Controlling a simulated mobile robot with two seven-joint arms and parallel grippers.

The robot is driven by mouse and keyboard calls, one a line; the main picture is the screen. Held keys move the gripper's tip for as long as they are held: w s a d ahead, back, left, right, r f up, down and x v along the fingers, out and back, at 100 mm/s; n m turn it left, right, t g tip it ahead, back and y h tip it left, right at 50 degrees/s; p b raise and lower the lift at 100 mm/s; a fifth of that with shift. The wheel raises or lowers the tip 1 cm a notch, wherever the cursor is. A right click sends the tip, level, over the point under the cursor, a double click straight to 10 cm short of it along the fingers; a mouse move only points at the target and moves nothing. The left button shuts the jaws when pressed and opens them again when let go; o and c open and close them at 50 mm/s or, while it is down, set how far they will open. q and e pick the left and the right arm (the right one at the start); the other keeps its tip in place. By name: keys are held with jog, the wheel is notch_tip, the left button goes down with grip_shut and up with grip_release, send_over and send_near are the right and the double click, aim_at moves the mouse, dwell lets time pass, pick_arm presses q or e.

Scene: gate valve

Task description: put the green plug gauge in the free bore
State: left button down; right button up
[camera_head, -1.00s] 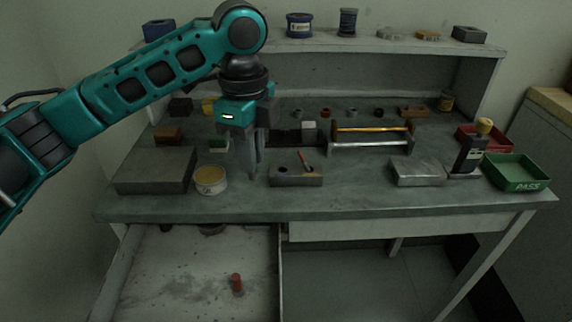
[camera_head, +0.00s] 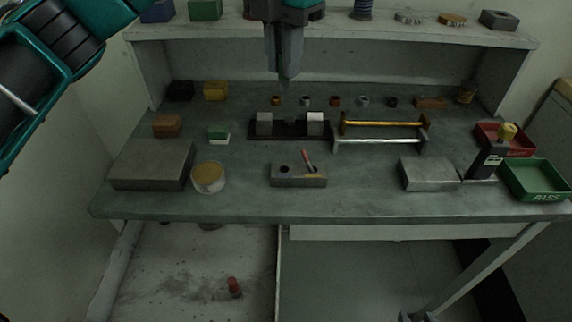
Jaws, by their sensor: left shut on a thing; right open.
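A grey block (camera_head: 312,181) on the bench has an empty dark bore (camera_head: 284,169) on its left and a red-handled pin (camera_head: 308,160) leaning out of its right part. My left gripper (camera_head: 284,84) hangs above the back of the bench, in front of the shelf. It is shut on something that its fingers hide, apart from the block. I cannot make out a green plug gauge anywhere. My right gripper (camera_head: 417,317) is open at the bottom edge, low in front of the bench and mostly cut off.
A black fixture (camera_head: 290,132) with two pale blocks stands behind the grey block. A cream tub (camera_head: 208,177) and grey slab (camera_head: 152,165) are left; a rail rack (camera_head: 380,134), metal block (camera_head: 430,175) and green PASS tray (camera_head: 535,180) are right. An open drawer (camera_head: 185,265) holds a red piece (camera_head: 234,287).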

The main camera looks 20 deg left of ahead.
aim_at(283, 90)
pick_arm(q)
notch_tip(283, 90, down, 20)
jog(key=shift+r+b, duration=0.25)
jog(key=shift+b, duration=0.75)
jog(key=shift+f, duration=0.1)
jog(key=shift+f, duration=0.1)
jog(key=c, duration=1.1)
grip_release()
notch_tip(283, 90, up, 12)
jog(key=shift+r+p, duration=0.15)
jog(key=shift+p, duration=0.4)
